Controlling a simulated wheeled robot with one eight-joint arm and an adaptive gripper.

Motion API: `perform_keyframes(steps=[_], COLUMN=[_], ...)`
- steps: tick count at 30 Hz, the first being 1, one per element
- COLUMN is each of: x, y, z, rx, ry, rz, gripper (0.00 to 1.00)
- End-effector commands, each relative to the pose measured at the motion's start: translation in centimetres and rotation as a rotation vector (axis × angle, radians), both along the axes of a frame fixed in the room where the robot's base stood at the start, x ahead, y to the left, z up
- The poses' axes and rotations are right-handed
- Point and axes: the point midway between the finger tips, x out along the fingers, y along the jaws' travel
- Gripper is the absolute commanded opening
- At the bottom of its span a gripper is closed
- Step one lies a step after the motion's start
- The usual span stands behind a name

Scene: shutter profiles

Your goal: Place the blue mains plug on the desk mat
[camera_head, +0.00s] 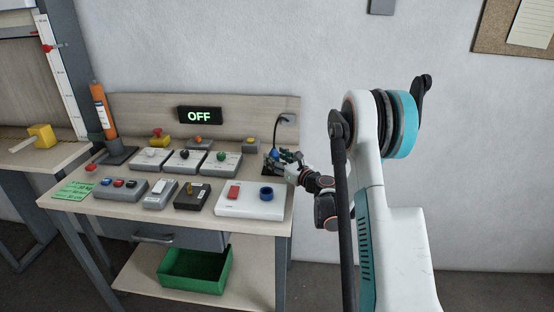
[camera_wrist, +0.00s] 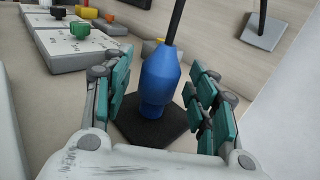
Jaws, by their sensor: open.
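The blue mains plug (camera_wrist: 158,80) stands upright in the wrist view, with a dark cable rising from its top. Below it is a dark square mat (camera_wrist: 182,138); I cannot tell whether the plug's base touches it. My gripper (camera_wrist: 163,68) is open, with one teal-padded finger on each side of the plug. Gaps show between both fingers and the plug. In the head view my gripper (camera_head: 287,163) is at the right end of the workbench and partly hides the plug (camera_head: 274,153).
The cable runs to a grey plate (camera_head: 288,118) on the backboard. Several switch boxes stand left of my gripper, including a white one (camera_head: 250,207) with a red rocker and a blue ring. An OFF display (camera_head: 199,115) is on the backboard. A green crate (camera_head: 195,287) sits on the lower shelf.

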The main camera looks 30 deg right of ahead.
Motion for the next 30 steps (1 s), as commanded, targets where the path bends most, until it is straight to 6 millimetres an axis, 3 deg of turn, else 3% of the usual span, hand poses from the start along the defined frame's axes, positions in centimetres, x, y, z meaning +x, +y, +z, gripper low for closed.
perform_keyframes(steps=[8, 21, 30], x=[-1.0, -9.3, -11.7], y=[-0.3, -1.9, -2.3], z=[0.4, 0.5, 0.2], rx=[0.0, 0.0, 0.0], ry=[0.0, 0.0, 0.0], rz=[-0.001, -0.002, 0.0], gripper=[0.53, 0.53, 0.53])
